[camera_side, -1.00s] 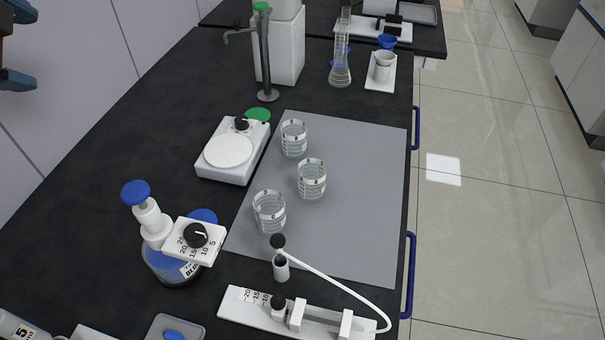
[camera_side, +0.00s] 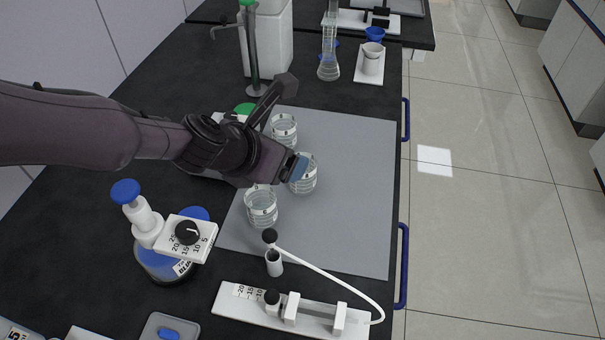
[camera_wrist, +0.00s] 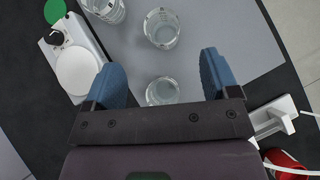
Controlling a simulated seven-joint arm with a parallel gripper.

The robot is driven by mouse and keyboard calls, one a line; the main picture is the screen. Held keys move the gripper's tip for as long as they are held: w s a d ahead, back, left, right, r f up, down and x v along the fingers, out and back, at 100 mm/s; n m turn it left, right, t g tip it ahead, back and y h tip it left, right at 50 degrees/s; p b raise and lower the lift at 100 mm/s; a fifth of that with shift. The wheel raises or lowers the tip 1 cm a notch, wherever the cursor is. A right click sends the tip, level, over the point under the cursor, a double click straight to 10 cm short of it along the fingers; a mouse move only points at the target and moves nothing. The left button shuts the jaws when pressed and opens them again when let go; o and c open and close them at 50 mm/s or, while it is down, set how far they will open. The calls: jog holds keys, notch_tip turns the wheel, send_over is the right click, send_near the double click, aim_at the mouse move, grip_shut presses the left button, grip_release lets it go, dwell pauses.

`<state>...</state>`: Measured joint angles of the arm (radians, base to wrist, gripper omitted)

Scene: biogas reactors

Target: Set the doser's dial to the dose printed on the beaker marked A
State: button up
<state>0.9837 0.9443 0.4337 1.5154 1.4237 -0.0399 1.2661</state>
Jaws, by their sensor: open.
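The doser is a bottle of blue liquid (camera_side: 160,262) with a white pump head and a white plate (camera_side: 203,243) at the left front. Its black dial (camera_side: 187,232) has a white pointer mark aimed roughly right; numbers from 5 to 25 surround it. Three clear beakers stand on the grey mat: front (camera_side: 261,208), middle (camera_side: 303,180) and back (camera_side: 284,128). Their printing is too small to read, so I cannot tell which is A. My gripper (camera_side: 299,168) is open over the beakers. In the wrist view its blue fingers (camera_wrist: 162,78) appear either side of one beaker (camera_wrist: 162,92).
A white stirrer plate (camera_wrist: 77,72) lies left of the beakers, mostly behind my arm in the side view. The mat's right side (camera_side: 355,190) is clear.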

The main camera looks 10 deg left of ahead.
jog(key=x, duration=0.7)
jog(key=shift+f, duration=0.5)
jog(key=shift+x, duration=0.8)
jog(key=shift+c, duration=0.5)
jog(key=c, duration=1.2)
jog(key=shift+o, duration=0.2)
jog(key=shift+r, duration=0.15)
